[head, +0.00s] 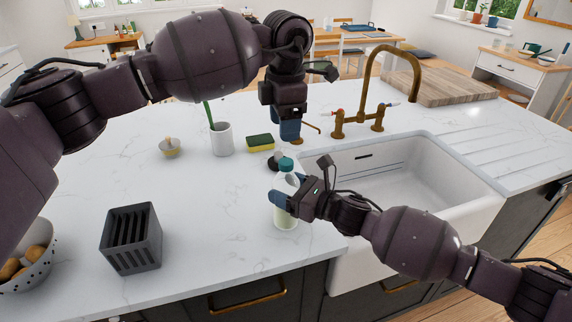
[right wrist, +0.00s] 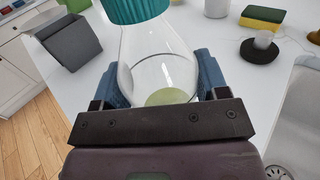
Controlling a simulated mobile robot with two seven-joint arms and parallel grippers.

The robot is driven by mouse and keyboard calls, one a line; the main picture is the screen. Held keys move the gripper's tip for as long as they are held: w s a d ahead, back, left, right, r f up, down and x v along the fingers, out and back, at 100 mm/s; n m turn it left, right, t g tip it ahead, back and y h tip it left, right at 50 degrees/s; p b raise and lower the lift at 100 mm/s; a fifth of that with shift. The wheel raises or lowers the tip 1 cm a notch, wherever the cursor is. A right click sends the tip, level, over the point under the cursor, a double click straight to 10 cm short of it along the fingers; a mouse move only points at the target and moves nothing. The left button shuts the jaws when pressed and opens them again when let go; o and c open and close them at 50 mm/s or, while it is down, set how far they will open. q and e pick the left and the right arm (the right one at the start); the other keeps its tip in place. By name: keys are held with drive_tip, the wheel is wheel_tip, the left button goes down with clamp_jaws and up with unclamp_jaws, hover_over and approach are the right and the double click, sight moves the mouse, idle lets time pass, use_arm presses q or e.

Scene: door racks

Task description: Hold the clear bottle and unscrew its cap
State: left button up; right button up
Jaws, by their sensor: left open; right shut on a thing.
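The clear bottle (head: 286,216) stands upright near the counter's front edge, left of the sink, with pale green contents. Its teal cap (head: 285,163) is on its neck. My right gripper (head: 279,199) is shut on the bottle's body from the right. In the right wrist view the bottle (right wrist: 160,60) sits between the two blue fingers, with the teal cap (right wrist: 137,10) at the top edge. My left gripper (head: 288,130) is open and empty, pointing down above the counter behind the bottle, apart from the cap.
A yellow-green sponge (head: 260,143), a white cup (head: 221,139) with a green stem and a small brush bowl (head: 170,148) stand behind. A dark slotted holder (head: 131,240) is at left. The white sink (head: 385,180) and brass faucet (head: 367,95) are at right.

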sight(286, 161)
use_arm(q)
drive_tip(key=m, duration=1.3)
drive_tip(key=shift+f, duration=0.2)
drive_tip(key=m, duration=0.7)
drive_tip(key=shift+s+f, duration=0.15)
drive_tip(key=shift+f, duration=0.05)
drive_tip(key=m, duration=0.6)
drive_tip(key=shift+d, duration=0.15)
drive_tip(key=shift+f+m, duration=0.25)
drive_tip(key=shift+m, duration=0.15)
drive_tip(key=shift+f, duration=3.8)
drive_tip(key=c, duration=1)
drive_tip(key=shift+o, duration=0.2)
